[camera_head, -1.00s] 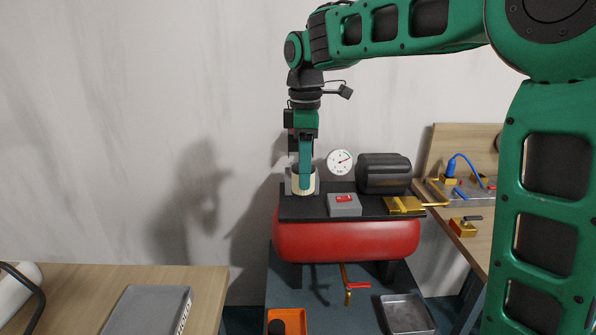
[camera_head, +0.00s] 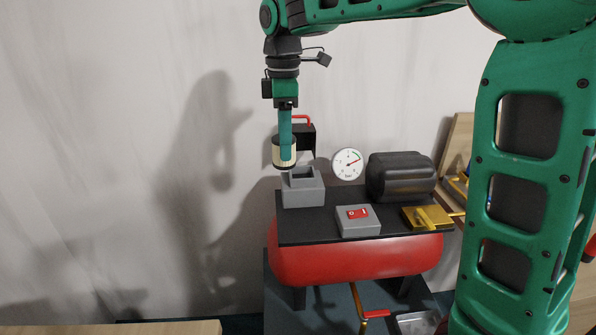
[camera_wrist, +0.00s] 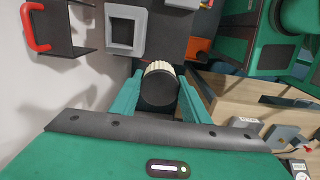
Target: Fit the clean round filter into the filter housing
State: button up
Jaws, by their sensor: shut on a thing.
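The round filter (camera_head: 284,152), cream and pleated with dark ends, is held in my gripper (camera_head: 286,150), raised over the compressor. In the wrist view the filter (camera_wrist: 159,85) sits between the two green fingers of my gripper (camera_wrist: 158,95), its dark end facing the camera. The filter housing (camera_head: 303,190) is a grey box with a square opening on top, on the compressor's black deck. In the head view the filter is above the housing's left part. In the wrist view the housing (camera_wrist: 119,48) lies beyond the filter, to its upper left. Its inside is dark.
A black bracket with a red handle (camera_head: 302,118) is on the wall behind the housing; it shows in the wrist view (camera_wrist: 37,45). On the deck are a grey box with a red switch (camera_head: 358,215), a dark motor (camera_head: 400,178) and a brass part (camera_head: 428,218). A gauge (camera_head: 347,163) stands behind.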

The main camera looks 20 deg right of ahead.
jog(key=shift+w+d+f, duration=1.2)
jog(key=shift+w+f, duration=0.25)
jog(key=shift+f, duration=0.35)
jog(key=shift+w+d+f, duration=1.15)
jog(key=shift+w+f, duration=0.35)
jog(key=shift+f, duration=0.35)
jog(key=shift+w+d+f, duration=1.2)
jog(key=shift+w+f, duration=0.25)
jog(key=shift+f, duration=0.35)
jog(key=o, duration=0.8)
jog(key=shift+r, duration=0.1)
notch_tip(320, 180, up, 12)
jog(key=s+d+m, duration=0.5)
jog(key=s+d, duration=0.2)
jog(key=s, duration=0.1)
jog(key=s+d+f+m, duration=0.3)
jog(key=s+f+m, duration=0.1)
jog(key=s, duration=0.6)
jog(key=s+d+f+m, duration=0.4)
jog(key=s+m, duration=0.3)
jog(key=s, duration=0.4)
jog(key=s+d+f+m, duration=0.3)
jog(key=s+f+m, duration=0.3)
jog(key=s, duration=0.5)
jog(key=shift+s+d+f, duration=0.2)
jog(key=shift+f, duration=0.05)
